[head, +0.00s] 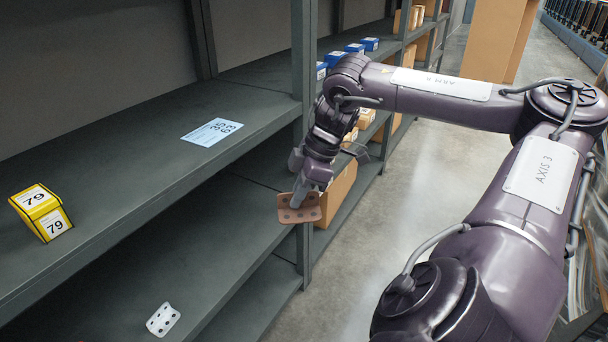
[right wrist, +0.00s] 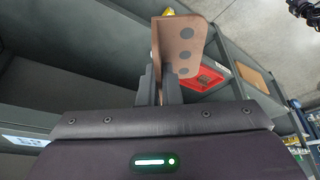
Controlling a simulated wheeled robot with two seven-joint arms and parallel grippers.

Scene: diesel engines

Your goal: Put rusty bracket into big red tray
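My right gripper (head: 305,187) is shut on the rusty bracket (head: 298,214), a copper-brown angled plate with round holes. It holds the bracket in the air beside the shelf's front upright. In the right wrist view the bracket (right wrist: 182,48) stands up between the gripper's two dark fingers (right wrist: 160,88). A red tray (right wrist: 192,84) shows there behind and to the right of the bracket, apart from it, partly hidden by bracket and finger. A small brownish thing lies in it. The tray is not visible in the head view. My left gripper is not in view.
A yellow box marked 79 (head: 42,213) and a pale blue label (head: 212,132) are on the upper shelf (head: 130,150). A white perforated plate (head: 163,319) lies on a lower shelf. Blue boxes (head: 354,48) stand farther along. Bare floor (head: 345,270) runs right of the rack.

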